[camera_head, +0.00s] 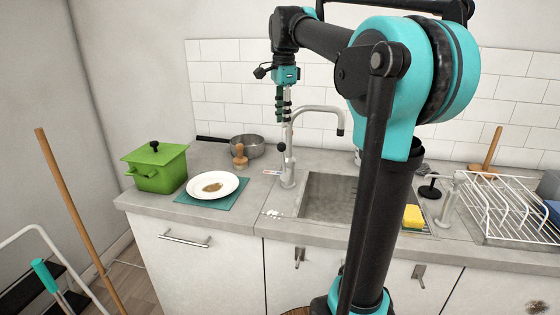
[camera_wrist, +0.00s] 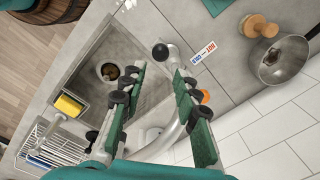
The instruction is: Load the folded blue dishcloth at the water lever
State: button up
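My gripper (camera_head: 284,119) hangs above the lever, pointing down. In the wrist view its green-padded fingers (camera_wrist: 159,73) are apart, with nothing held between them. A red and blue hot/cold label (camera_wrist: 203,54) lies beside the lever. A blue item (camera_head: 553,211) shows at the right edge by the rack; I cannot tell if it is the folded dishcloth.
The sink (camera_head: 335,187) lies right of the faucet, with a yellow sponge (camera_head: 413,216) near its edge. The wire rack (camera_head: 500,208) stands far right. A green pot (camera_head: 155,168), a plate on a teal mat (camera_head: 193,203), a brush (camera_head: 240,157) and a pan (camera_head: 248,146) stand left.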

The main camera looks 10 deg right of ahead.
aim_at(284, 161)
jog(key=f, duration=1.7)
jog(key=shift+w+f, duration=0.1)
jog(key=shift+w, duration=0.2)
grip_shut()
